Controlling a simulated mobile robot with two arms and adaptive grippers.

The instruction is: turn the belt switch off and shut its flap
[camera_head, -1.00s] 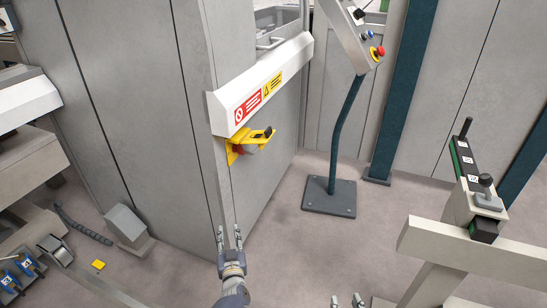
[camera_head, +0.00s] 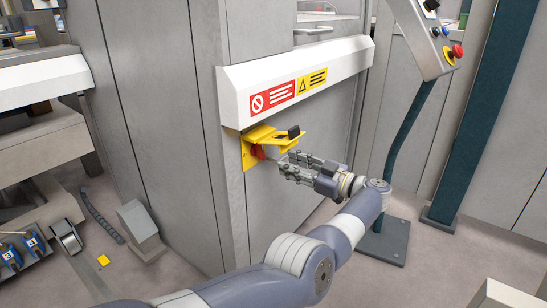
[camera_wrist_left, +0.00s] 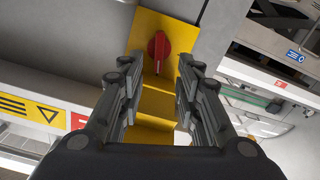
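The belt switch is a yellow plate (camera_head: 249,153) with a red knob (camera_head: 258,152), on the grey machine wall under the white rail. Its yellow flap (camera_head: 268,134) is open and sticks out above the knob; a black piece (camera_head: 293,131) sits at its outer end. My left gripper (camera_head: 283,162) is open, in front of and slightly below the flap, pointing at the knob. In the left wrist view the red knob (camera_wrist_left: 159,53) shows beyond the gap between the fingertips (camera_wrist_left: 157,65), with its bar along the picture's vertical. Contact with the knob cannot be told. My right gripper is out of view.
The white rail (camera_head: 345,62) with red and yellow warning signs juts out just above the switch. A control post with a red button (camera_head: 457,51) stands at the right on a dark base plate (camera_head: 385,243).

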